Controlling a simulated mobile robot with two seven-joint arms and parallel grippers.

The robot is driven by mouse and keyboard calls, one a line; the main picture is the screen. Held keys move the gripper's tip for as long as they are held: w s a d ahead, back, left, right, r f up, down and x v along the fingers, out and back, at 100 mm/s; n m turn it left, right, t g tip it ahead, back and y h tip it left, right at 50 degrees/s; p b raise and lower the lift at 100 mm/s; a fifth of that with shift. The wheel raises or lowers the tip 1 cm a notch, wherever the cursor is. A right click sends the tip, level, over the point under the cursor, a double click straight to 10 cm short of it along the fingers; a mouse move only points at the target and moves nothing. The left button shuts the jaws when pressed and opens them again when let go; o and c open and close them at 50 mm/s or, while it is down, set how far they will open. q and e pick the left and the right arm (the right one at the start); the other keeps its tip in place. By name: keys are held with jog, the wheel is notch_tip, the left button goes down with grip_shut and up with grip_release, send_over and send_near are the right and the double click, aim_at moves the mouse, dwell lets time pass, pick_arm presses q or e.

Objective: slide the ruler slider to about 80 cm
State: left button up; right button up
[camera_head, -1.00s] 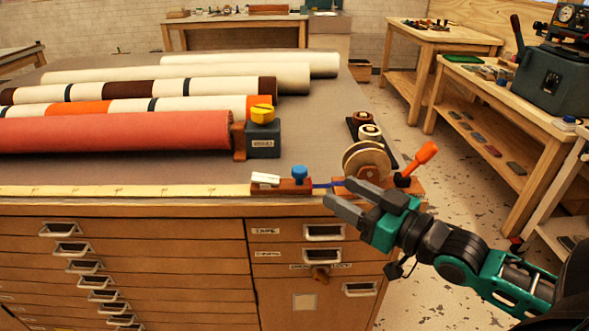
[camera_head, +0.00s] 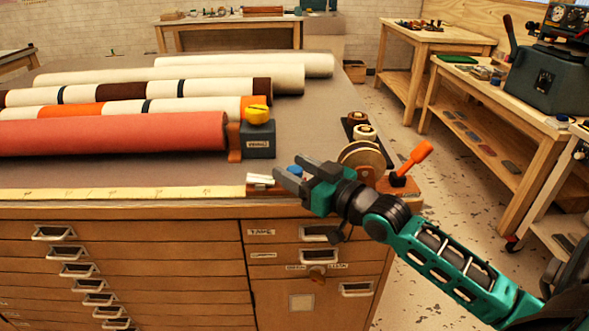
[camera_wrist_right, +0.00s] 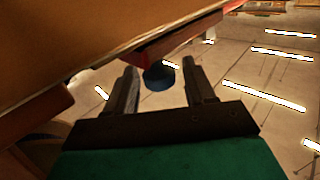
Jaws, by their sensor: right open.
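The yellow ruler (camera_head: 120,193) runs along the front edge of the worktable. At its right end is the slider, with a white pointer (camera_head: 260,180) and a blue knob (camera_head: 295,170). My right gripper (camera_head: 287,167) is open at the slider and covers much of it. In the right wrist view the blue knob (camera_wrist_right: 160,76) shows between the two open fingertips, below a red block (camera_wrist_right: 165,45); I cannot tell whether a finger touches it. The ruler numbers are too small to read. My left gripper is not in view.
Several fabric or foil rolls, the front one red (camera_head: 110,134), lie on the table. Drawers (camera_head: 120,260) are below.

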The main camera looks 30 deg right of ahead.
jog(key=shift+w+a, duration=0.1)
jog(key=shift+w, duration=0.1)
jog(key=shift+c, duration=0.4)
grip_shut()
